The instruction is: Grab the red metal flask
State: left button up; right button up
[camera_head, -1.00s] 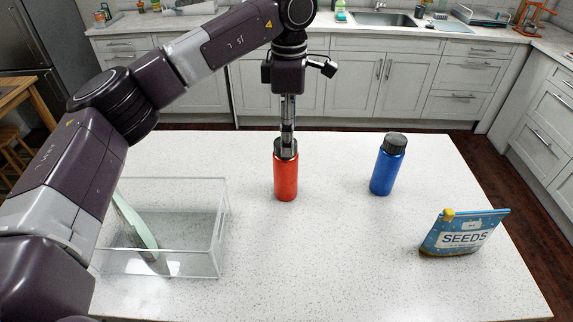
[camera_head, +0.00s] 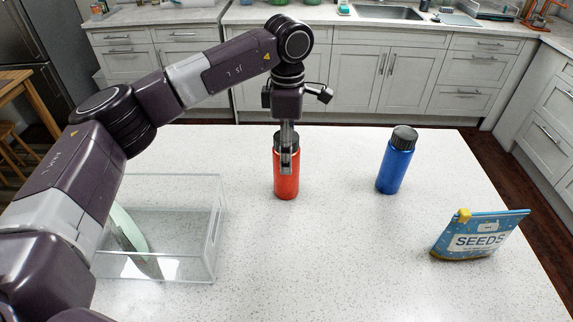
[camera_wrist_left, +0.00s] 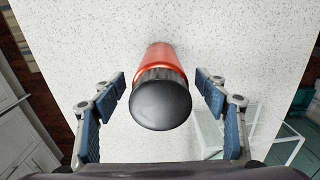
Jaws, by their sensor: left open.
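The red metal flask (camera_head: 286,182) with a dark cap stands upright on the white speckled counter. My left gripper (camera_head: 286,160) points down at it, with its fingers at the height of the flask's upper body in the head view. In the left wrist view, the red flask (camera_wrist_left: 159,58) is centred, cap toward the camera. My left gripper (camera_wrist_left: 163,100) is open there, with one finger pad on each side of the cap and a visible gap on both sides. My right gripper is not in view.
A clear glass box (camera_head: 215,235) with a pale green item (camera_head: 128,228) in it stands at the left. A blue flask (camera_head: 395,165) and a seeds packet (camera_head: 478,236) stand to the right. The counter (camera_head: 340,250) is clear in the front middle.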

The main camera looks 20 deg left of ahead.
aim_at(286, 187)
pick_arm(q)
notch_tip(286, 187, down, 3)
jog(key=shift+a+f+p, duration=0.1)
jog(key=shift+f+p, duration=0.05)
jog(key=shift+p, duration=0.15)
jog(key=shift+c, duration=0.2)
jog(key=c, duration=1.4)
jog(key=shift+c, duration=0.2)
